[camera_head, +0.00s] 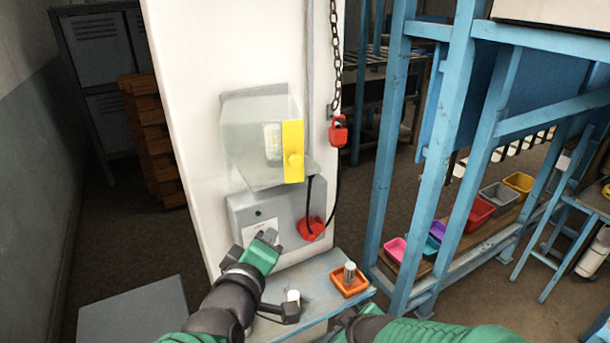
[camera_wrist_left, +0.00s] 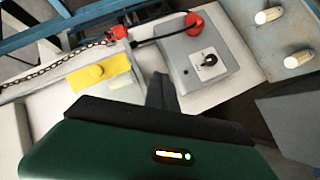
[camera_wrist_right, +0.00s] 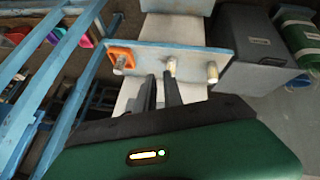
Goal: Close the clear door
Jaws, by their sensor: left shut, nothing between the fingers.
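The clear door (camera_head: 248,150) is a see-through panel on a cabinet fixed to the white column. Its yellow edge strip (camera_head: 293,135) carries a round yellow knob and also shows in the left wrist view (camera_wrist_left: 88,78). A pale item shows through the panel. I cannot tell how far the door stands from its frame. My left gripper (camera_head: 268,238) is shut and empty, below the door in front of the grey box (camera_head: 240,207); its fingers (camera_wrist_left: 160,88) touch neither door nor knob.
A red knob (camera_head: 311,229) sits on the grey box. The blue shelf (camera_head: 325,287) below holds an orange tray (camera_head: 349,284) and white cylinders. Blue racking (camera_head: 385,150) stands at right. Air before the door looks clear.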

